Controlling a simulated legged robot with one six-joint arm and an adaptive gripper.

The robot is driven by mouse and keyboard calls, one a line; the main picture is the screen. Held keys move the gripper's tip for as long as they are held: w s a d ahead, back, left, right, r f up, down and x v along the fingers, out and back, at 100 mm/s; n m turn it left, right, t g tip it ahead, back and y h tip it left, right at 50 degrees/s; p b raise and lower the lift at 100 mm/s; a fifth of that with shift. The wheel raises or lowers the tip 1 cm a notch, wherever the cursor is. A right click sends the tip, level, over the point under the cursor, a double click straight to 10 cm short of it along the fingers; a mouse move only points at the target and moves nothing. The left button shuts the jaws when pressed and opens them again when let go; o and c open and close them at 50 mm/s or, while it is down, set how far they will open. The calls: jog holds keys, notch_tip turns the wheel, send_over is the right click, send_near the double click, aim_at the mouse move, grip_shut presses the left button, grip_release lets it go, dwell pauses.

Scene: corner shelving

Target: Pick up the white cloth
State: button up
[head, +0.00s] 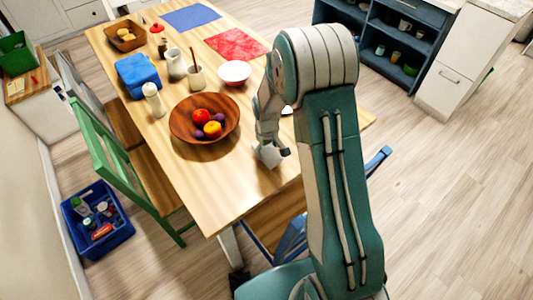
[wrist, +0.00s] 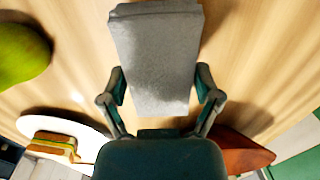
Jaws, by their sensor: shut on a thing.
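The white cloth (wrist: 157,65) looks like a folded, grey-white block in the wrist view. It sits between the two fingers of my gripper (wrist: 161,88), which is shut on it. In the head view, my gripper (head: 272,148) is over the right side of the wooden table, to the right of the fruit bowl. The pale cloth (head: 267,157) shows just below it there. My arm hides part of the table behind it, and I cannot tell whether the cloth touches the table.
The wooden bowl (head: 176,128) with fruit stands left of my gripper. A white bowl (head: 234,72), a cup (head: 196,78) and a blue bag (head: 138,75) stand farther back. In the wrist view, a plate (wrist: 90,128) holds a sandwich (wrist: 56,142), near a green object (wrist: 20,52).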

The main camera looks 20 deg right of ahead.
jog(key=s+r, duration=0.1)
jog(key=r, duration=0.1)
jog(key=s+r, duration=0.4)
jog(key=shift+r, duration=0.4)
jog(key=s+r, duration=0.4)
jog(key=s, duration=0.5)
